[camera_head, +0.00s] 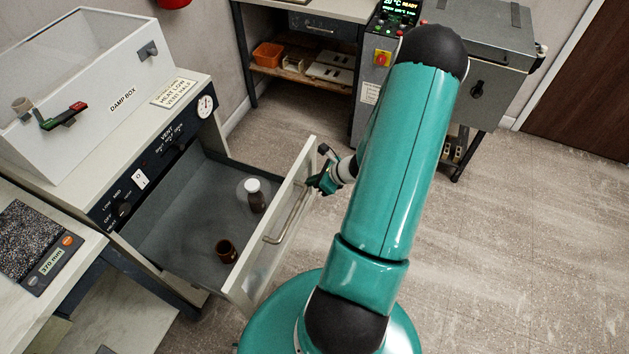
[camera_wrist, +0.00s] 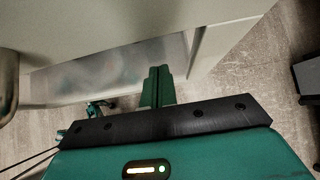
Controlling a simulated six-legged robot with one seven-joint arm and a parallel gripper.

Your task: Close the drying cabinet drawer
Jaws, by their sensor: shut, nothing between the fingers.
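The drying cabinet drawer (camera_head: 180,218) is pulled well out under the damp box. Its pale front panel (camera_head: 262,262) carries a curved metal handle (camera_head: 287,218). My gripper (camera_head: 320,183) is shut and empty at the outer side of the panel, close to its far end and beyond the handle. In the wrist view the shut fingers (camera_wrist: 157,82) point at the pale panel (camera_wrist: 120,25), and part of the handle (camera_wrist: 8,85) shows at the left edge. I cannot tell whether the fingertips touch the panel.
A white-capped brown bottle (camera_head: 255,196) and a brown cup (camera_head: 226,251) stand in the drawer. The clear-lidded damp box (camera_head: 85,85) sits on the cabinet. A grey machine (camera_head: 480,35) and a shelf bench (camera_head: 300,80) stand behind. Floor at right is free.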

